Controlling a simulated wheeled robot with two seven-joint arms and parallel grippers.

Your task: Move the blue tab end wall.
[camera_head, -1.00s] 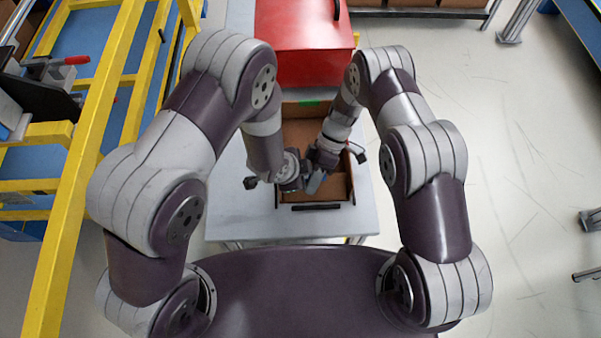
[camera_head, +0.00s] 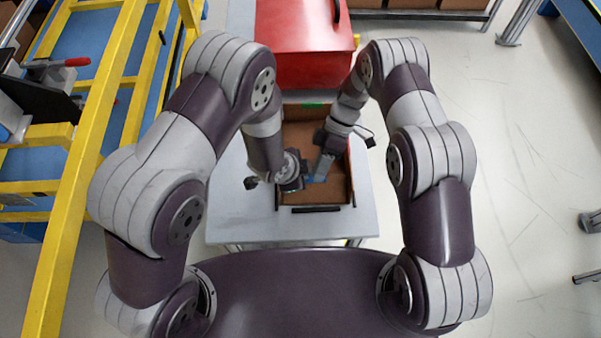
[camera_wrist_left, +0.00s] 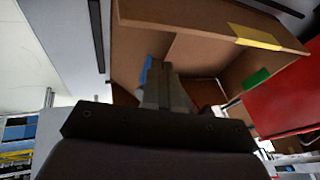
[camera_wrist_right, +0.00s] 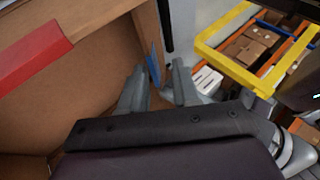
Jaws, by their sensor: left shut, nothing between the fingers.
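The brown box (camera_head: 349,165) stands on the grey table. A small blue tab (camera_wrist_right: 153,62) shows beside the end of a brown wall (camera_wrist_right: 146,28) in the right wrist view. My right gripper (camera_wrist_right: 158,88) has its fingers apart, one on each side of the blue tab; contact cannot be told. In the head view my right gripper (camera_head: 320,172) reaches down into the box area. My left gripper (camera_head: 300,186) is close to its left. In the left wrist view its fingers (camera_wrist_left: 160,82) are together and empty, beside a blue patch (camera_wrist_left: 146,72).
A green tab (camera_wrist_left: 257,78) and a yellow tab (camera_wrist_left: 255,37) mark other box walls; a red tab (camera_wrist_right: 30,54) shows too. A red case (camera_head: 300,45) stands behind the box. A dark bar (camera_head: 316,209) lies at the front. The table (camera_head: 235,215) is clear at left front.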

